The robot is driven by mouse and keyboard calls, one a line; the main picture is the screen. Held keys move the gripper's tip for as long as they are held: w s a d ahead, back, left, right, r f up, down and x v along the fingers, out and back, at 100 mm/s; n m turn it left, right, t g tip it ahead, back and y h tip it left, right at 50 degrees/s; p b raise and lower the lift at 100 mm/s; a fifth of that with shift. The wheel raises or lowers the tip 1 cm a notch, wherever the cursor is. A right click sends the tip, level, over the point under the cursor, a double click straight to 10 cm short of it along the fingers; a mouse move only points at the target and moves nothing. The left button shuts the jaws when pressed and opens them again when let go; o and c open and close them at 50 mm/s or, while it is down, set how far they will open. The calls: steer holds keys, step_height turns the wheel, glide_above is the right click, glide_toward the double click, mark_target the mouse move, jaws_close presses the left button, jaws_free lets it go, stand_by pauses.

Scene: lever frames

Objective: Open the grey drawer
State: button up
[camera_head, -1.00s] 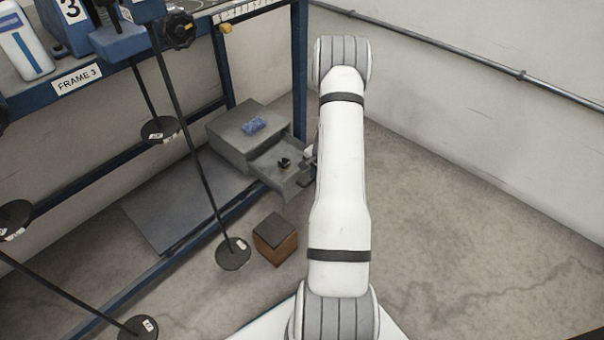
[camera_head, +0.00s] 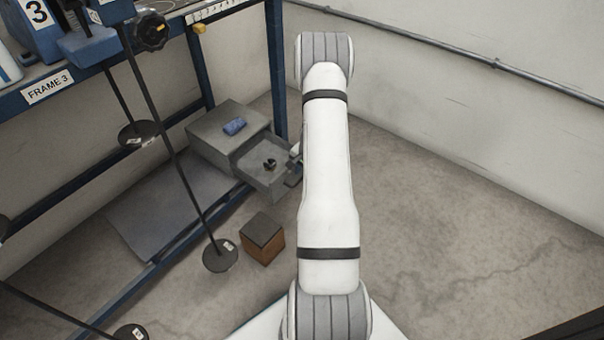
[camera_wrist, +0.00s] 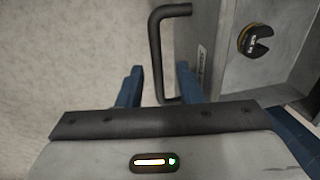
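The grey drawer (camera_head: 264,183) stands pulled out of its grey cabinet (camera_head: 213,134), low beside the blue frame's leg. A dark slotted weight (camera_head: 270,164) lies inside it, and it also shows in the wrist view (camera_wrist: 257,39). In the wrist view, the drawer's dark bar handle (camera_wrist: 156,50) runs between the two blue fingers of my gripper (camera_wrist: 158,84). The fingers are apart, with gaps visible on both sides of the bar. In the head view, my gripper (camera_head: 295,170) is mostly hidden behind my arm, at the drawer's front.
A brown box with a dark top (camera_head: 262,240) stands on the floor near a hanging rod with a black disc (camera_head: 220,256). Open floor lies to the right, bounded by a wall with a pipe.

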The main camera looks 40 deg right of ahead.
step_height(320, 180, up, 8)
steer(key=s+p, duration=0.1)
steer(key=p, duration=0.2)
steer(key=shift+s+d+f, duration=0.15)
steer(key=shift+s, duration=0.05)
stand_by(0.4)
